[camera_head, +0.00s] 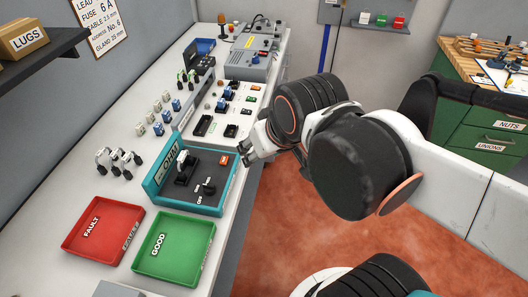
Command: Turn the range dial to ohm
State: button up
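A teal meter box (154,192) with a dark sloped top stands on the white bench, and OHM is written on its left wall. A small black knob (208,187) sits on its top near OFF lettering and looks like the dial; its exact pointing is too small to read. A black block with a pale part (184,168) stands left of the knob, and an orange label or button (224,160) is at the back right. My gripper (248,157) is just right of the box's back right corner, apart from the knob. Its finger opening is unclear at this angle.
A red FAULT tray (103,228) and a green GOOD tray (174,248) lie in front of the box. Several small switches and blocks stand behind and left. A grey instrument (250,60) is farther back. Red floor is open right of the bench.

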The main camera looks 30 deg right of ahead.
jog(key=shift+s+d+f+t, duration=0.25)
jog(key=shift+s+d+t, duration=0.05)
jog(key=shift+s, duration=0.25)
